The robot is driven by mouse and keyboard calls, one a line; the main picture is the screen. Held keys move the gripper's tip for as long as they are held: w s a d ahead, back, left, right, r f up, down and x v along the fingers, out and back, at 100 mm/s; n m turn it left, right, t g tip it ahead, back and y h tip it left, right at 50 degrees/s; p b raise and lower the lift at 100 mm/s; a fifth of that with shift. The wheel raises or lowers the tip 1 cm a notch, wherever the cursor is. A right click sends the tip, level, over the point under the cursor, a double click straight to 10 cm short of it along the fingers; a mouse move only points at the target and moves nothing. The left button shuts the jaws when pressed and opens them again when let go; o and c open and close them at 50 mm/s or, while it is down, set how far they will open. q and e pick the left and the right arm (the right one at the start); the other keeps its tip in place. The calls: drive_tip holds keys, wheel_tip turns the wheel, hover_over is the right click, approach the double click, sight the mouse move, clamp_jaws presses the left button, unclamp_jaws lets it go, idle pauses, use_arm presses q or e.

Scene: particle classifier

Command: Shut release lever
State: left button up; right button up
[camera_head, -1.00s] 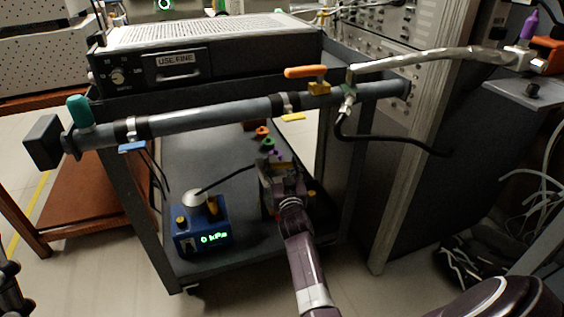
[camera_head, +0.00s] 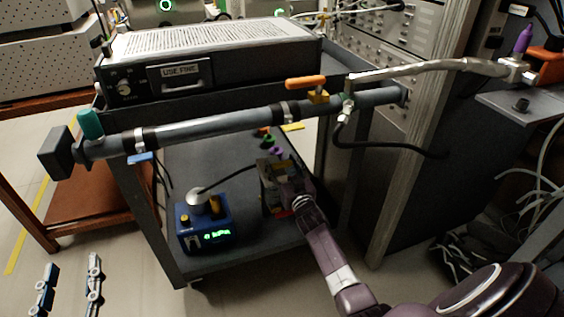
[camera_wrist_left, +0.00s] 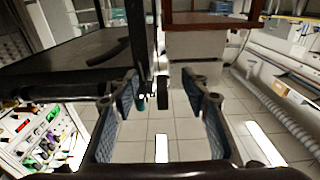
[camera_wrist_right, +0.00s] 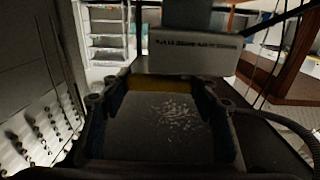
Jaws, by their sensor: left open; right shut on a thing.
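An orange-handled lever (camera_head: 305,83) sits on top of the long grey pipe (camera_head: 215,120), right of the middle, with its handle lying roughly along the pipe. No lever is labelled as the release lever.
A blue device (camera_head: 204,228) with a green display stands on the lower cart shelf (camera_head: 190,160). A teal knob (camera_head: 90,124) and a dark end block (camera_head: 55,150) are at the pipe's left end. A metal hose (camera_head: 440,68) and black cable (camera_head: 385,146) run rightward from the pipe.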

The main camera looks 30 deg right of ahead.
use_arm(q)
drive_tip(key=shift+a+f+g+y, duration=0.2)
drive_tip(key=shift+f+g, duration=0.2)
drive_tip(key=shift+f, duration=0.4)
drive_tip(key=shift+a+f+g+y, duration=0.15)
drive_tip(key=shift+f+g, duration=0.25)
drive_tip(key=shift+f, duration=0.4)
use_arm(e)
drive_tip(key=shift+w+a+r+y, duration=0.1)
drive_tip(key=shift+w+r+y, duration=0.05)
drive_tip(key=shift+r+y, duration=0.15)
drive_tip(key=o, duration=1.2)
drive_tip(key=shift+f, duration=0.1)
drive_tip(key=shift+c, duration=0.2)
drive_tip(key=shift+f, duration=0.1)
drive_tip(key=shift+s, duration=0.2)
drive_tip(key=v, duration=1.1)
drive_tip(key=shift+s, duration=0.4)
drive_tip(key=shift+a+f, duration=0.1)
drive_tip(key=shift+a, duration=0.05)
